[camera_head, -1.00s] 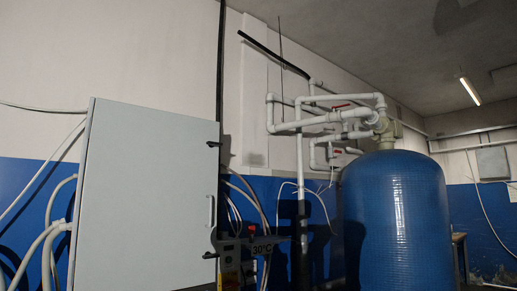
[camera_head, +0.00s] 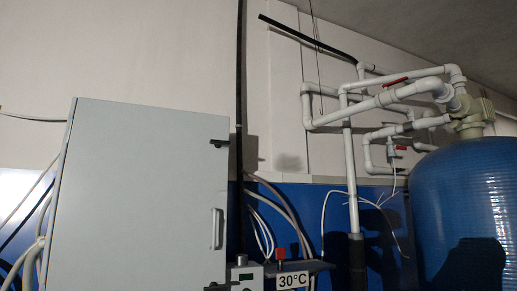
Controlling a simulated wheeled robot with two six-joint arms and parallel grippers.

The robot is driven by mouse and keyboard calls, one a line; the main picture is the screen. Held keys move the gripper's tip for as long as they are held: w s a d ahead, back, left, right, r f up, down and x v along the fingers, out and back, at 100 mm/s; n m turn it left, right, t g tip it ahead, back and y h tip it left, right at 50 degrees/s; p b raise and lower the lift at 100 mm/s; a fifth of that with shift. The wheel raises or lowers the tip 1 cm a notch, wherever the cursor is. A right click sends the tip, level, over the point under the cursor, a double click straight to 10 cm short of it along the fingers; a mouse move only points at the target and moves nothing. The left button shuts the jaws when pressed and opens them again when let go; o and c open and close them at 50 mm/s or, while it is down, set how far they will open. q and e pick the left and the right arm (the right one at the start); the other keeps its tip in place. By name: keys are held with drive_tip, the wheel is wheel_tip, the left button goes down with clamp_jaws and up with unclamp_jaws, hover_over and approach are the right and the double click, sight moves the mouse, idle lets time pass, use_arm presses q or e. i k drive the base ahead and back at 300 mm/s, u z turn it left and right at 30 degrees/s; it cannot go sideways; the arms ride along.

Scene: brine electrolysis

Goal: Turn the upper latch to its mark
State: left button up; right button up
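A light grey cabinet (camera_head: 135,200) stands at the left, its door closed. The upper latch (camera_head: 219,143) is a small dark piece at the upper right edge of the door. It points sideways, roughly level. A lower dark latch (camera_head: 216,286) shows at the bottom edge of the picture. A pale upright handle (camera_head: 216,228) sits between the two latches. I cannot make out a mark beside the upper latch. Neither of my grippers is in view.
A small device with a red knob (camera_head: 281,253) and a "30°C" sign (camera_head: 292,281) stands right of the cabinet. A blue tank (camera_head: 465,215) and white pipes (camera_head: 350,170) fill the right. Cables (camera_head: 265,225) hang beside the cabinet's right edge.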

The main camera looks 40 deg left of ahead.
sight(219, 142)
drive_tip(key=u, duration=0.2)
drive_tip(key=i, duration=0.95)
drive_tip(key=u, duration=0.4)
